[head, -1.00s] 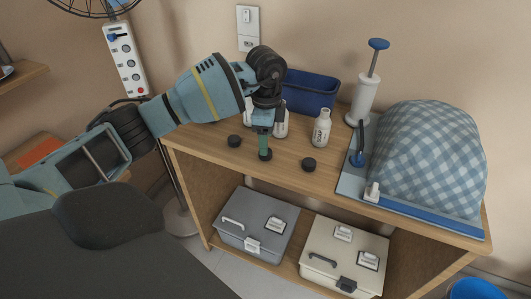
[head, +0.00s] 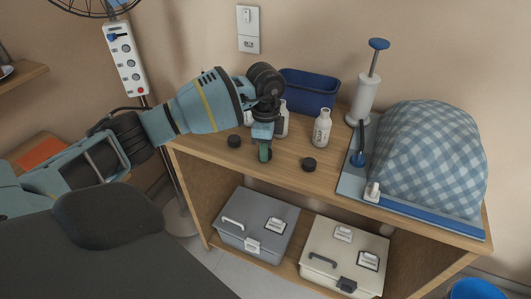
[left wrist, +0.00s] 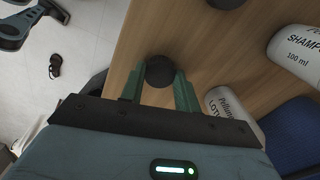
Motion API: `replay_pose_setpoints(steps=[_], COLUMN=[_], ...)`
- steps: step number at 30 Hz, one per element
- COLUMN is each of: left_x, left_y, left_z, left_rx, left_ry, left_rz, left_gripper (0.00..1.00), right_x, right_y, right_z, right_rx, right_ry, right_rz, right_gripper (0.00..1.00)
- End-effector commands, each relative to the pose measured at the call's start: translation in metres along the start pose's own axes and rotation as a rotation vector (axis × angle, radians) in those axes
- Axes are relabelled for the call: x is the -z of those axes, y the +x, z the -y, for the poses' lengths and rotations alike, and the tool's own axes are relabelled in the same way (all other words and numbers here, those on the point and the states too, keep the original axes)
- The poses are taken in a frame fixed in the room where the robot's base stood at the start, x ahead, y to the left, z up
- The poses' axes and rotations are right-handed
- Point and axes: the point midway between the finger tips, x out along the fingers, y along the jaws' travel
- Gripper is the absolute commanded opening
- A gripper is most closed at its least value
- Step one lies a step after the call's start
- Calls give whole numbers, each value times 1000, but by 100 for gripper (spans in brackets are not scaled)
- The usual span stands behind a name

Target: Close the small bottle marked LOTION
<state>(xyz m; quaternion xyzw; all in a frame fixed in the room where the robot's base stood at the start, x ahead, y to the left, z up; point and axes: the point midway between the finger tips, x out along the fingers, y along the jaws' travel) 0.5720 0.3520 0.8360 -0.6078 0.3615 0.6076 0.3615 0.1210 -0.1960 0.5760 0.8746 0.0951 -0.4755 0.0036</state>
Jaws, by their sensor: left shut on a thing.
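My left gripper (head: 264,152) points down near the front edge of the wooden top. In the left wrist view its green fingers (left wrist: 160,88) are shut on a round black cap (left wrist: 159,70). The white LOTION bottle (head: 282,122) stands upright just behind the gripper, partly hidden by it. It also shows in the left wrist view (left wrist: 228,104), right of the fingers and apart from them, its label partly cut off by my gripper body. My right gripper is not in view.
A white SHAMPOO bottle (head: 322,129) stands to the right, another white bottle (head: 247,118) behind my wrist. Loose black caps lie left (head: 234,141) and right (head: 308,164) of the gripper. Behind are a blue bin (head: 310,92) and a white pump (head: 364,98); a checked cloth mound (head: 425,160) fills the right.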

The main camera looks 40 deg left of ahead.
Motion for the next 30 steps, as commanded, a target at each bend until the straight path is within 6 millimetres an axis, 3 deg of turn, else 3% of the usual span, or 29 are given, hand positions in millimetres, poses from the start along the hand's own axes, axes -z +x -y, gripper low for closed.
replay_pose_setpoints(steps=[13, 22, 30], left_x=[0, 0, -14], left_y=[-4, -39, -40], left_z=[0, 0, -50], left_rx=[1, 2, 1], left_ry=[0, 0, 4], left_rz=[0, -1, 2], left_gripper=[11, 11, 11], right_x=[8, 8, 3], right_y=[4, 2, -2], right_z=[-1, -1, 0], right_rx=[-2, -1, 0], right_ry=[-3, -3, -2], right_rz=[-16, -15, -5], right_gripper=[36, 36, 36])
